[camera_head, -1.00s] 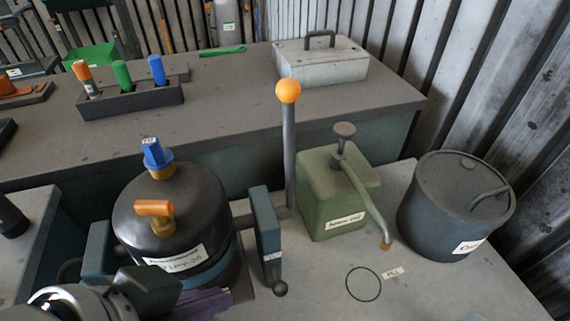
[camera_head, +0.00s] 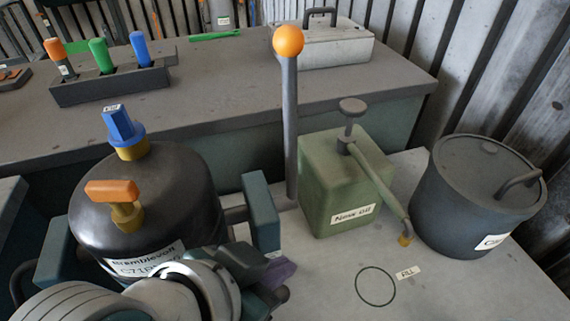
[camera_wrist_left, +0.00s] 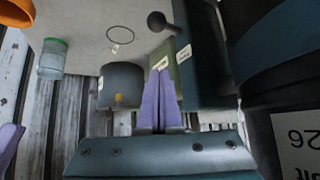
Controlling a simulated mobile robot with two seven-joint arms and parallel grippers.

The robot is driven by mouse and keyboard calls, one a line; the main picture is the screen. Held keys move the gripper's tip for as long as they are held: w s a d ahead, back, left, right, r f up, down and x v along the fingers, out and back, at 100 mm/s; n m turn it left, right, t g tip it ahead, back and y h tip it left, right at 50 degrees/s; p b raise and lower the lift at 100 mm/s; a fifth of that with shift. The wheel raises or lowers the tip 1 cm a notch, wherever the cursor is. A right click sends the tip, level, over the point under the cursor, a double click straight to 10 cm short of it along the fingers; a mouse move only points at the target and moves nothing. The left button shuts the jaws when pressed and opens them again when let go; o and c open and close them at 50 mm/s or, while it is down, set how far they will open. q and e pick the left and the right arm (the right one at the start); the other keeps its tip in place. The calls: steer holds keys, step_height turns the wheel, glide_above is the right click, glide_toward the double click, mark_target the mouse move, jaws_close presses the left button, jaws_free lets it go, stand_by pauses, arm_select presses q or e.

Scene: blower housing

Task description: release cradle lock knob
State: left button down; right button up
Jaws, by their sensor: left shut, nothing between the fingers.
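The cradle's lock knob is a dark ball (camera_head: 280,294) low on the outer side of the right teal cradle post (camera_head: 261,212). It also shows in the left wrist view (camera_wrist_left: 157,21), beyond my fingertips. My left gripper (camera_head: 283,274) has purple fingers and is just beside the post, close to the knob in the head view. In the wrist view its fingers (camera_wrist_left: 161,72) are together and empty, with a visible gap to the knob. The cradle holds a black housing (camera_head: 150,212) with a blue cap and an orange-handled valve. My left arm hides its lower front.
A grey lever with an orange ball (camera_head: 288,41) stands behind the post. A green oil can (camera_head: 338,190) and a dark drum (camera_head: 470,205) stand to the right. The bench around the marked circle (camera_head: 375,287) is clear. A purple piece (camera_wrist_left: 8,142), possibly my right gripper, is cut off in the wrist view.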

mark_target(285, 286)
arm_select(q)
steer(key=shift+w+d+f+b, duration=0.2)
steer(key=shift+f+b, duration=0.15)
steer(key=shift+f, duration=0.75)
steer(key=shift+w+d+f+b, duration=0.15)
steer(key=shift+f+b, duration=0.25)
steer(key=shift+f, duration=0.65)
steer(key=shift+w+d+f+b, duration=0.1)
steer(key=shift+w+f+b, duration=0.2)
steer(key=shift+f, duration=0.8)
steer(key=shift+s, duration=0.1)
steer(key=s, duration=0.1)
steer(key=s+d+p, duration=0.1)
steer(key=s, duration=0.1)
steer(key=shift+p, duration=0.3)
steer(key=shift+w, duration=0.1)
